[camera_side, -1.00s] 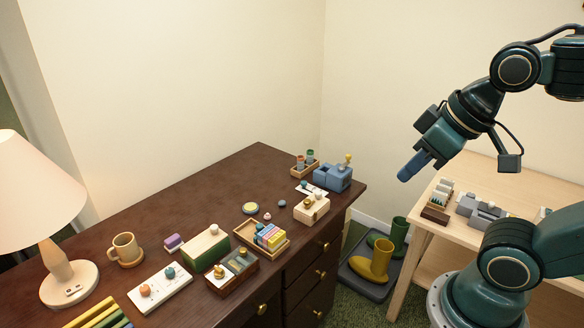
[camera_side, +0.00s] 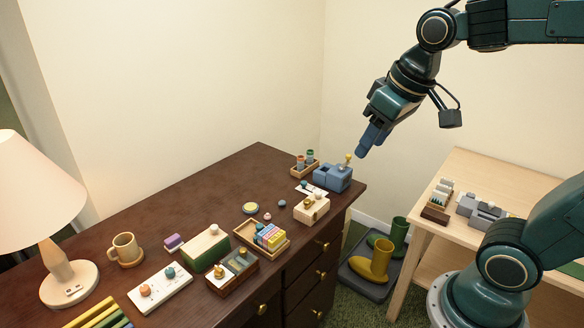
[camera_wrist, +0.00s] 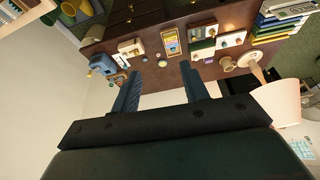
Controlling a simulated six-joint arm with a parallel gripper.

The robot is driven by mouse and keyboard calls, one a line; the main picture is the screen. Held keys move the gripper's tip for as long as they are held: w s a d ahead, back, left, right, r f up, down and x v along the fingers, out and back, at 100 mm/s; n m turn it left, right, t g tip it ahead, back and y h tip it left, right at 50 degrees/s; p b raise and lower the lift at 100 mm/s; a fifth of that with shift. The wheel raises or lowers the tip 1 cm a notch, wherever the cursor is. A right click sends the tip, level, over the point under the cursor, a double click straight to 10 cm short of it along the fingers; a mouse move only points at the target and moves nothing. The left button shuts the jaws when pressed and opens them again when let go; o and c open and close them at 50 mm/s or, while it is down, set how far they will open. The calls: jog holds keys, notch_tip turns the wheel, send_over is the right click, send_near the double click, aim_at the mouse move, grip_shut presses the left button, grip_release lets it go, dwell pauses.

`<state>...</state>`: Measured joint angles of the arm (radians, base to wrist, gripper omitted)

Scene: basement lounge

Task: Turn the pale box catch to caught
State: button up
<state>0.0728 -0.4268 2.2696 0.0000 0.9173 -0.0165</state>
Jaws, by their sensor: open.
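My gripper (camera_side: 364,148) is in the air above and to the right of the pale box, beyond the blue block, touching nothing. In the wrist view its two fingers (camera_wrist: 161,69) are apart with nothing between them.
A blue block with a yellow-topped lever (camera_side: 333,178) stands beside the pale box. A tray of coloured blocks (camera_side: 262,238), a green box with a pale top (camera_side: 205,247), a mug (camera_side: 126,250) and a lamp (camera_side: 68,277) are farther left. A pale table (camera_side: 480,170) stands at right.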

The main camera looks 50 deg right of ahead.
jog(key=w+d+f+g, duration=0.1)
jog(key=w+d+f, duration=0.15)
jog(key=w, duration=0.65)
jog(key=m+g, duration=0.2)
jog(key=g, duration=0.1)
send_over(307, 201)
notch_tip(307, 201, down, 17)
notch_tip(307, 201, down, 14)
jog(key=shift+r, duration=0.1)
jog(key=shift+c, duration=0.5)
grip_shut()
